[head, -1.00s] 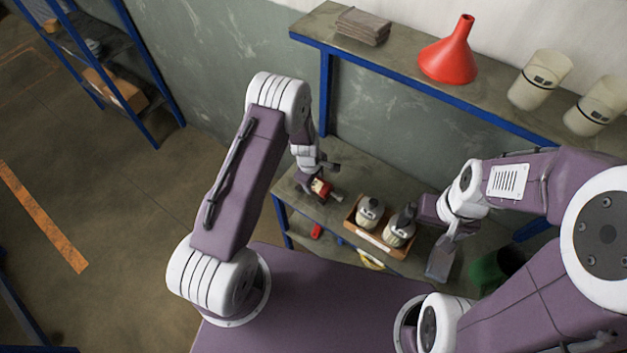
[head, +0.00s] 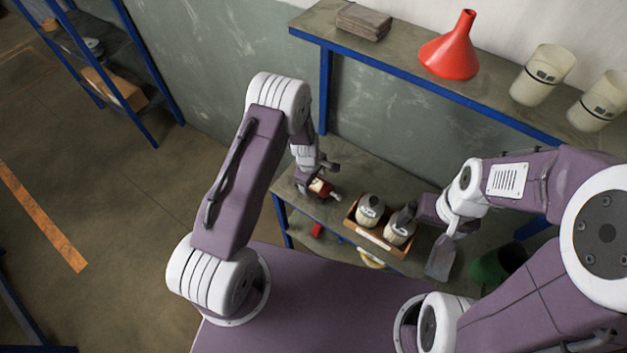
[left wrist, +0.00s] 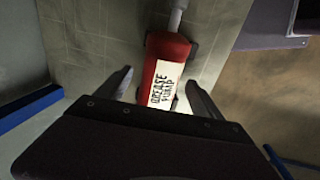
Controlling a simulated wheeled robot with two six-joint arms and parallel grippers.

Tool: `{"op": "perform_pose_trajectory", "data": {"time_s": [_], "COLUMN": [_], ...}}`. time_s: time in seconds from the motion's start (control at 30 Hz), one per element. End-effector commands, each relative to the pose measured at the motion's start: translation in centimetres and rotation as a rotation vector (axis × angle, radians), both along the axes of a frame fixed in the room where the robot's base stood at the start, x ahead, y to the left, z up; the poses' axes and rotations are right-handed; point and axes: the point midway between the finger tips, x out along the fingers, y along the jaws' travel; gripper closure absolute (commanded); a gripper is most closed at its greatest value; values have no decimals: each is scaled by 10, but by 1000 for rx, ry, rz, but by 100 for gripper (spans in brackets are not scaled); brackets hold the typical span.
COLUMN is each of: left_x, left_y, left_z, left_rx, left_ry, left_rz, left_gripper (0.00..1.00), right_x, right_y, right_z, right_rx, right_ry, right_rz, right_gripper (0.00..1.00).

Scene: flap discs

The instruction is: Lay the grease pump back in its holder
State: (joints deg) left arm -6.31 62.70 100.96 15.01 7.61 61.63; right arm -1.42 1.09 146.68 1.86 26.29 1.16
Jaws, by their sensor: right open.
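The grease pump (left wrist: 165,72) is a red cylinder with a white label and a pale nozzle; it lies over a grey-green surface in the left wrist view. It also shows small and red in the head view (head: 320,187), above the low bench. My left gripper (left wrist: 160,80) has one finger on each side of the pump, with a narrow gap visible on both sides. The same gripper is partly hidden in the head view (head: 312,186). My right gripper (head: 412,213) is at the right end of a wooden box.
The wooden box (head: 374,238) on the low bench (head: 345,170) holds two pale, dark-topped items. A red funnel (head: 452,48), grey cloths (head: 363,22) and two white containers (head: 543,75) stand on the upper shelf. A green bin (head: 492,268) is at the right.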

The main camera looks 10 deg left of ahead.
Motion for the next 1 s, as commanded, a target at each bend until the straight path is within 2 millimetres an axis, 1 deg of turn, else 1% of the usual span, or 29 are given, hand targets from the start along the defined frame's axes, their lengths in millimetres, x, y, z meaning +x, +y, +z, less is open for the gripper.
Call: {"op": "perform_pose_trajectory", "data": {"time_s": [0.27,0.37,0.6,0.7,0.83,1.0], "left_x": [-1,-2,-9,-11,-14,-14], "left_y": [0,1,3,4,5,5], "left_z": [2,14,63,79,89,90], "left_rx": [0,0,0,0,0,0], "left_ry": [1,0,-3,-2,-1,1], "left_rz": [0,-1,-1,0,0,0], "left_gripper": [24,24,24,24,24,24], "right_x": [0,0,0,0,0,0], "right_y": [0,0,0,0,0,0], "right_z": [0,1,3,3,3,3], "right_rx": [0,0,0,0,0,0], "right_ry": [0,0,0,0,0,0], "right_rz": [0,0,0,0,0,0], "right_gripper": [0,0,0,0,0,0]}}
